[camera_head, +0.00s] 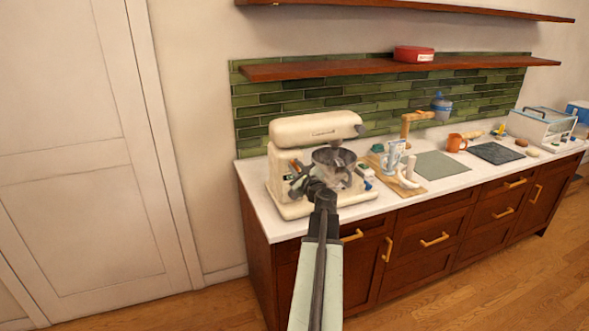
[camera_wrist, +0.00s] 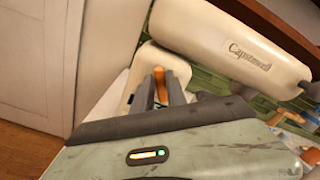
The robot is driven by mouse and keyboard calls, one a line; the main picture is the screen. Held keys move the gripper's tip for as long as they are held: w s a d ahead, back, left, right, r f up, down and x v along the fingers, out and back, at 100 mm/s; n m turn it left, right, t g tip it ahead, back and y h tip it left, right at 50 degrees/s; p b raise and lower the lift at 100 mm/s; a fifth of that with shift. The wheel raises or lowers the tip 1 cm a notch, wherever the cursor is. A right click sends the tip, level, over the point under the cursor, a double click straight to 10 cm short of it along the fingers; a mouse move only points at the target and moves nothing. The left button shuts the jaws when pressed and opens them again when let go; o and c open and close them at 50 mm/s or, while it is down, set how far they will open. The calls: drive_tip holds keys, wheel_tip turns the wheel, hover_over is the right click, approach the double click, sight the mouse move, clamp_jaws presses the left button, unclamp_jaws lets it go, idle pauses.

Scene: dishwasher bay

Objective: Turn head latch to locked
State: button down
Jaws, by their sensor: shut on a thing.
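A cream stand mixer (camera_head: 312,128) stands at the left end of the white counter, with a metal bowl (camera_head: 336,157) below its head. In the wrist view, the mixer head (camera_wrist: 228,48) crosses the upper right at a slant. The orange head latch (camera_wrist: 180,70) sticks up between and just beyond the dark fingers of my gripper (camera_wrist: 160,93). My gripper is shut on this latch. In the head view, my gripper (camera_head: 299,181) is against the mixer's side, left of the bowl. The latch's base is hidden behind the fingers, so its exact turn cannot be read.
A wooden board (camera_head: 400,181) with cups stands right of the mixer. An orange mug (camera_head: 456,143) and a dark slab (camera_head: 496,153) are farther right. A wooden shelf (camera_head: 350,68) with a red tin (camera_head: 413,54) hangs above. Floor left of the cabinet is clear.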

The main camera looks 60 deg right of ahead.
drive_tip(key=c, duration=1.4)
unclamp_jaws()
drive_tip(key=shift+w+d+f, duration=0.1)
drive_tip(key=shift+w, duration=0.05)
drive_tip(key=shift+o, duration=0.2)
drive_tip(key=v, duration=0.8)
drive_tip(key=shift+w, duration=0.1)
